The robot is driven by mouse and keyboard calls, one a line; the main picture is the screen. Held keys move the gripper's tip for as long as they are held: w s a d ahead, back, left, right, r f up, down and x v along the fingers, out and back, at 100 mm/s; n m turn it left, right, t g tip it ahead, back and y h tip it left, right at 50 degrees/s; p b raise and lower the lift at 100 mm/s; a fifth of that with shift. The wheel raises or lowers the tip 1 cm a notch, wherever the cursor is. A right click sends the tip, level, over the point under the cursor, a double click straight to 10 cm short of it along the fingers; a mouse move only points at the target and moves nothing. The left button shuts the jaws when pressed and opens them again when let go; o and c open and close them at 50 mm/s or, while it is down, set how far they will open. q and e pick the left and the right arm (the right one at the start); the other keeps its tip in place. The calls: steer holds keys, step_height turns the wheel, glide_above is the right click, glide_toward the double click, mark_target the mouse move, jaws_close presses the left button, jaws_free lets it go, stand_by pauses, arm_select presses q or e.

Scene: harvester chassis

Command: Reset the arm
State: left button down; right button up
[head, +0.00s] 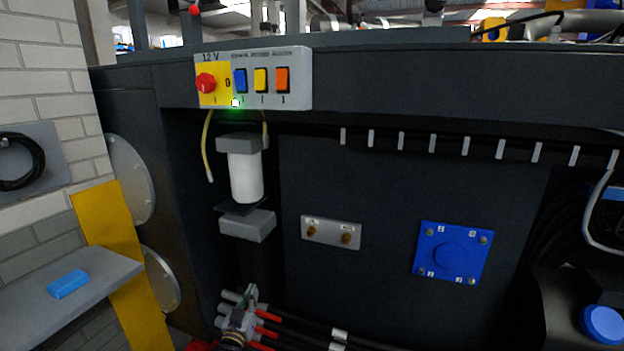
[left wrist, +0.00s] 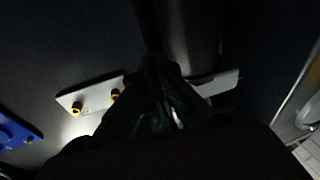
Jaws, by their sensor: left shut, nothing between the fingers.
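My right gripper is not in view.
A switch box (head: 300,55) with a red knob and a lit green lamp is above the filter. Black hoses (head: 305,328) with red bands run beside the gripper. A blue plate (head: 453,252) is to the right. A grey shelf (head: 105,270) carries a blue block (head: 68,284) at left.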

arm_select(q)
steer(key=s+a+f+g+y, duration=0.1)
steer(key=s+f+g, duration=0.2)
steer(key=s+f, duration=0.75)
steer(key=s+a+f+g, duration=0.25)
steer(key=s+f, duration=0.35)
steer(key=f, duration=1)
steer(key=s+a+f+g+y, duration=0.1)
steer(key=s+f+g, duration=0.3)
steer(key=s+f, duration=0.65)
steer(key=s+a+f+g, duration=0.1)
steer(key=s+f, duration=0.5)
steer(key=s, duration=0.6)
steer(key=s+a+f+m+g+y, duration=0.1)
steer(key=s+a+f+g, duration=0.1)
steer(key=s+f+g, duration=0.2)
steer(key=s+a+f+g, duration=0.2)
steer(key=s+f, duration=0.7)
steer(key=s, duration=1.2)
steer(key=shift+f+g, duration=0.2)
steer(key=shift+g, duration=0.55)
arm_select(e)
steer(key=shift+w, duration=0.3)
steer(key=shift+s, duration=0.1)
